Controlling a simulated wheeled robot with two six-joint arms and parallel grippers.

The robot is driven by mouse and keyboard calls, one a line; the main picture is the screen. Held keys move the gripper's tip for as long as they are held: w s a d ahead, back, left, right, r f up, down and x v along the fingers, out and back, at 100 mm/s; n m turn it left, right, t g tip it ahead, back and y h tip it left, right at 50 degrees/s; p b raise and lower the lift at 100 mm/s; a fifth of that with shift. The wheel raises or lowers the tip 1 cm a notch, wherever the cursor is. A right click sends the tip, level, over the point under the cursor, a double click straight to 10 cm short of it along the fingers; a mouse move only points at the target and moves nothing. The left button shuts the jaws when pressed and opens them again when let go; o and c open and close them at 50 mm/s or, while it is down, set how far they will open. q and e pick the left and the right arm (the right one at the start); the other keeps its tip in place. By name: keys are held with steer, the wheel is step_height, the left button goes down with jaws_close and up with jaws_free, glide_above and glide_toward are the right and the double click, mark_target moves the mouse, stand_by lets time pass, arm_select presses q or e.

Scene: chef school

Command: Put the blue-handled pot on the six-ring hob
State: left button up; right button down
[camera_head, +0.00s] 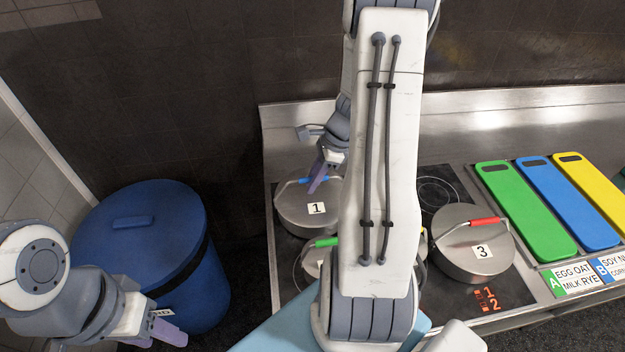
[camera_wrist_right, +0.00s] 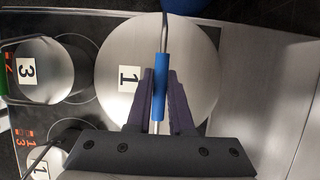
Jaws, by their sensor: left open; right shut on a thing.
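The blue-handled pot (camera_head: 295,212) is a steel pot with a lid marked 1, at the back left of the black glass hob (camera_head: 515,290). Whether its base touches the hob is hidden. My right gripper (camera_head: 322,178) is shut on the blue handle. In the right wrist view the blue handle (camera_wrist_right: 160,90) lies between the purple fingers, above the pot's lid (camera_wrist_right: 200,55). My left gripper (camera_head: 155,336) is open and empty, low at the left in front of the blue bin.
A red-handled pot (camera_head: 465,258) marked 3 stands on the right of the hob. A green-handled pot (camera_head: 310,262) is partly hidden behind my right arm. A lidded blue bin (camera_head: 135,235) stands left of the counter. Green (camera_head: 525,210), blue and yellow boards lie at the right.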

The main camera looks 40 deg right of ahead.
steer(key=shift+f, duration=0.15)
steer(key=shift+f, duration=0.15)
steer(key=c, duration=0.8)
jaws_free()
